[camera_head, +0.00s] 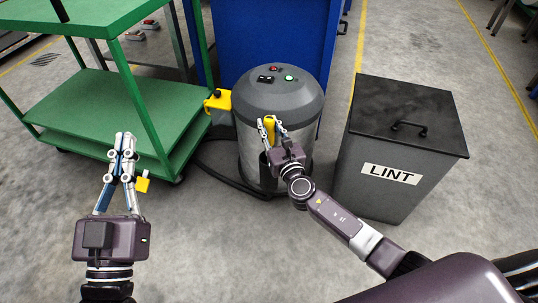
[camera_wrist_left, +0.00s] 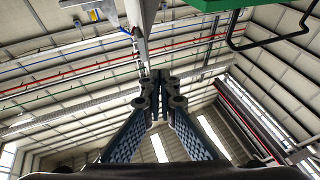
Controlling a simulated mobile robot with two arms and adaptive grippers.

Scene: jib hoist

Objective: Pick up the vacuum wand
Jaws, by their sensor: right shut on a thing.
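The vacuum (camera_head: 277,98) is a grey-topped steel canister with red and green buttons, standing at the centre of the head view. A yellow grip (camera_head: 270,127), apparently the vacuum wand's handle, is upright at its front. My right gripper (camera_head: 271,124) is shut on this yellow grip, close against the canister. The lower part of the wand is mostly hidden by the gripper and arm. My left gripper (camera_head: 125,137) is up in front of the green cart, its fingers together and empty. Its fingers also meet in the left wrist view (camera_wrist_left: 157,76), pointing towards the roof.
A grey lint bin (camera_head: 385,177) with a black lid stands right of the vacuum. A green cart (camera_head: 92,101) is at left, a blue cabinet (camera_head: 330,38) behind. A black hose (camera_head: 226,177) lies on the floor beside the vacuum. Front floor is clear.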

